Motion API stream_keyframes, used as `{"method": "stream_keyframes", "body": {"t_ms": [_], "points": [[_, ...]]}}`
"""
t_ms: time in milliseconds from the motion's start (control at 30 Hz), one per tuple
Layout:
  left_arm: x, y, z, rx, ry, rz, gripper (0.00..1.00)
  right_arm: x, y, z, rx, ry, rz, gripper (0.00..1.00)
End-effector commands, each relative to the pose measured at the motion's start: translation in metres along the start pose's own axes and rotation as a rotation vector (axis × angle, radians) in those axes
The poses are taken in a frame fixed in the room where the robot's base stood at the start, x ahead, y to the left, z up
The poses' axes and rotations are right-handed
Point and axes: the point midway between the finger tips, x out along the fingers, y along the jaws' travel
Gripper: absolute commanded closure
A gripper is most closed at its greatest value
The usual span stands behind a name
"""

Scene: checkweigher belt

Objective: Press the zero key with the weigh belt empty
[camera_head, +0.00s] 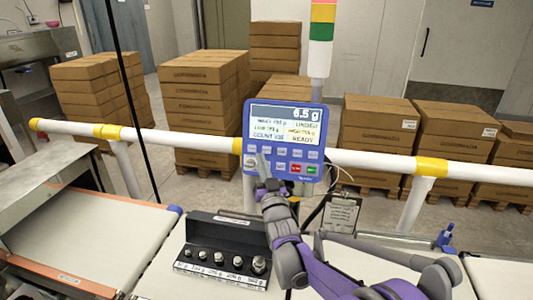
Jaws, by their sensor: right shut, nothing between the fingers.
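The blue weigher panel (285,143) stands behind the belts. Its display (286,124) reads about 6.5 g at the top, with READY at the lower right. Below are rows of small keys, with a red key (295,168) and a green key (311,170); the key labels are too small to read, so I cannot pick out the zero key. My right gripper (262,165) is shut and empty, its tips in front of the lower left keys. I cannot tell whether it touches one. The white middle belt (343,260) is partly hidden by my right arm. My left gripper is out of view.
A black case (227,226) of several metal weights sits at the middle belt; its exact support is unclear. Another belt (85,240) lies left. A white rail (180,139) with yellow joints runs behind. A clipboard (341,214) is right of the arm. Stacked cartons (205,105) stand beyond.

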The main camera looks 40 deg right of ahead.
Motion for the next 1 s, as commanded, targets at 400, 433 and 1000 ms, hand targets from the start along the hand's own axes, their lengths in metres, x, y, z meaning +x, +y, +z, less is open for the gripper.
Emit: {"method": "stream_keyframes", "body": {"t_ms": [400, 433, 1000], "points": [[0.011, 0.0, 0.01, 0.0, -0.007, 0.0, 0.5, 0.031, 0.023, 0.024, -0.001, 0.0, 0.0, 1.0], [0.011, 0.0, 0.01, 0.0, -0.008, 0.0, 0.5, 0.032, 0.024, 0.024, 0.0, 0.0, 0.0, 1.0], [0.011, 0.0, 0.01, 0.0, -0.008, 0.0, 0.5, 0.034, 0.025, 0.025, 0.0, 0.0, 0.0, 1.0]]}}
